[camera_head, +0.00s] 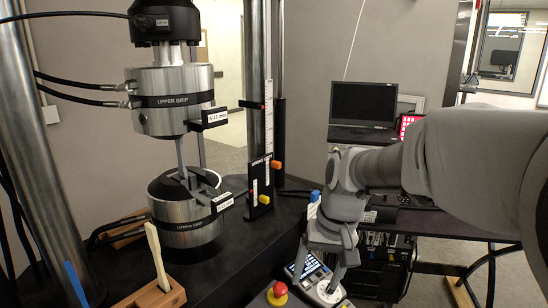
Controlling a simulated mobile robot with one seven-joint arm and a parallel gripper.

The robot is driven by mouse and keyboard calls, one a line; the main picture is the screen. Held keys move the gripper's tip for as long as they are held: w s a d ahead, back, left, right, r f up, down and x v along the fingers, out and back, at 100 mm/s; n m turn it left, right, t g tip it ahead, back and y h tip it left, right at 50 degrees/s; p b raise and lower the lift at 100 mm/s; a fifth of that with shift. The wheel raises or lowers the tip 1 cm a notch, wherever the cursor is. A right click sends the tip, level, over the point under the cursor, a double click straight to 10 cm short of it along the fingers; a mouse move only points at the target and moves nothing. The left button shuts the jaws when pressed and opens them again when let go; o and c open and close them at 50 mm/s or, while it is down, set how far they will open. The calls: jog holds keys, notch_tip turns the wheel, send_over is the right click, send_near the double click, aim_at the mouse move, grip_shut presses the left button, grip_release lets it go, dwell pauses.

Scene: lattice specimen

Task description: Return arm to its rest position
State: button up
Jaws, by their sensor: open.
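My arm (440,155) reaches in from the right edge and bends down at the wrist. My gripper (317,272) points downward in the lower middle, with its two fingers apart and nothing seen between them. It is in front of a small control panel with a lit screen (312,268); I cannot tell whether it touches the panel. It is right of the testing machine and apart from its grips.
The upper grip (172,118) and lower grip (185,236) stand at left, with a thin grey piece between them. A red emergency button (277,293) is left of my gripper. A wooden block (150,296) is at lower left. A laptop (363,105) stands behind.

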jog(key=s+d+r+t+h+p, duration=0.1)
jog(key=s+d+r+t+p, duration=0.1)
jog(key=s+r, duration=0.3)
jog(key=s+d+r+t+p, duration=0.2)
jog(key=s+d+r, duration=0.1)
jog(key=s, duration=0.7)
jog(key=shift+d+r+t+h, duration=0.3)
jog(key=shift+d+r+h, duration=0.1)
jog(key=shift+r, duration=0.5)
